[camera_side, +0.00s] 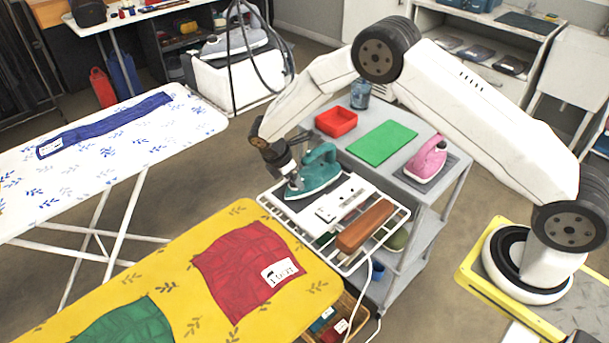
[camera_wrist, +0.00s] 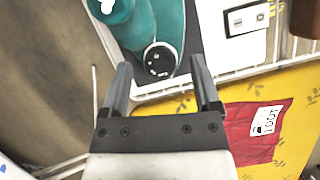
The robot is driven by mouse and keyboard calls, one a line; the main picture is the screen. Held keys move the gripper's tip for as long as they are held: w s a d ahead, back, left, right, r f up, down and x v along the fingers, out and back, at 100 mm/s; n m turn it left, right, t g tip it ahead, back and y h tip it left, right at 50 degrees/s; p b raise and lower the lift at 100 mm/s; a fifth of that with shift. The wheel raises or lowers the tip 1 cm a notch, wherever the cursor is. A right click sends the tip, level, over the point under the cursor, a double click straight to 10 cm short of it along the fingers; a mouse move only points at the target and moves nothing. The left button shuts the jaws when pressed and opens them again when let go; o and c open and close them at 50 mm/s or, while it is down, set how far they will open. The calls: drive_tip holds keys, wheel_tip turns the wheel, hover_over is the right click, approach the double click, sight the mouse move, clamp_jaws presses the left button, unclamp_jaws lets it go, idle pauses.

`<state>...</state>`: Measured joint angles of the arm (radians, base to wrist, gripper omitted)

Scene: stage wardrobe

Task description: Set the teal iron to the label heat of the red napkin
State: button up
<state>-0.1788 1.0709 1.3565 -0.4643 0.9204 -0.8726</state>
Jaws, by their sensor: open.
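The teal iron (camera_side: 316,172) stands on the white wire rack at the end of the yellow ironing board. In the wrist view, the teal iron (camera_wrist: 168,25) shows a round dark dial (camera_wrist: 159,60) with white marks; its exact setting is too small to read. My gripper (camera_side: 293,184) is at the iron's rear. Its open fingers (camera_wrist: 160,66) appear on either side of the dial, with no clear contact. The red napkin (camera_side: 240,268) lies on the yellow board. Its white label (camera_side: 282,273) has dark marks that I cannot read surely; the label (camera_wrist: 267,120) also shows in the wrist view.
A white power strip (camera_side: 342,200) and brown block (camera_side: 366,226) share the rack (camera_side: 399,222). A grey cart behind holds a pink iron (camera_side: 428,158), green mat (camera_side: 382,142) and red tray (camera_side: 336,121). A green napkin (camera_side: 124,325) lies on the yellow board (camera_side: 190,258).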

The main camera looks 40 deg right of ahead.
drive_tip(key=shift+f, duration=0.15)
clamp_jaws()
drive_tip(key=shift+m, duration=0.4)
drive_tip(key=m+g, duration=0.1)
drive_tip(key=m, duration=0.1)
drive_tip(key=m+g+y, duration=0.1)
drive_tip(key=m, duration=0.2)
drive_tip(key=shift+w+d, duration=0.15)
drive_tip(key=shift+w, duration=0.05)
drive_tip(key=m+y, duration=0.1)
drive_tip(key=m, duration=0.2)
drive_tip(key=m+g+y, duration=0.1)
drive_tip(key=m, duration=0.2)
drive_tip(key=shift+d, duration=0.1)
idle(0.3)
